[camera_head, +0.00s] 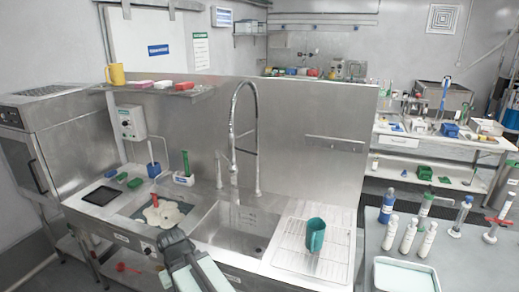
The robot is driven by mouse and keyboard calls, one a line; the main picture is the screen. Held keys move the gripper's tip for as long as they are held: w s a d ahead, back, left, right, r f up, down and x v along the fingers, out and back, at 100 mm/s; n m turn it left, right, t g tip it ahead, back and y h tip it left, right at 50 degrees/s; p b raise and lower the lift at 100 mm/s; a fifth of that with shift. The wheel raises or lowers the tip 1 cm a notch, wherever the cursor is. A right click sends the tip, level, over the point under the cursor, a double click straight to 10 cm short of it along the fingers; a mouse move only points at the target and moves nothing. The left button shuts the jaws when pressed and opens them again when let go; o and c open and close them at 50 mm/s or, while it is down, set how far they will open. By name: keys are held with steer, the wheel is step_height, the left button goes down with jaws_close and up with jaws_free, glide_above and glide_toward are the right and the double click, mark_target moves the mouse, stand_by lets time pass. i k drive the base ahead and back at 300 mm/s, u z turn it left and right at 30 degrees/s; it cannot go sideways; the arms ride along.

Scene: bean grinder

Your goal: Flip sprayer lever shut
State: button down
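The tall sprayer tap (256,130) rises behind the sink and arches over to the left. Its hose end hangs down on the left side, above the basin. The sprayer lever is too small to make out, so I cannot tell its position. My gripper (171,240) is at the front edge of the sink counter, low and left of the tap, apart from it. It is seen from behind, and I cannot tell whether its fingers are open or shut.
The sink basin (238,243) lies right of my gripper. A beige lobed item (164,213) lies just beyond it. A side table with bottles (408,236) is at right.

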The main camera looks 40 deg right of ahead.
mark_target(238, 148)
steer(key=z, duration=0.05)
steer(key=i, duration=0.95)
steer(key=u, duration=0.1)
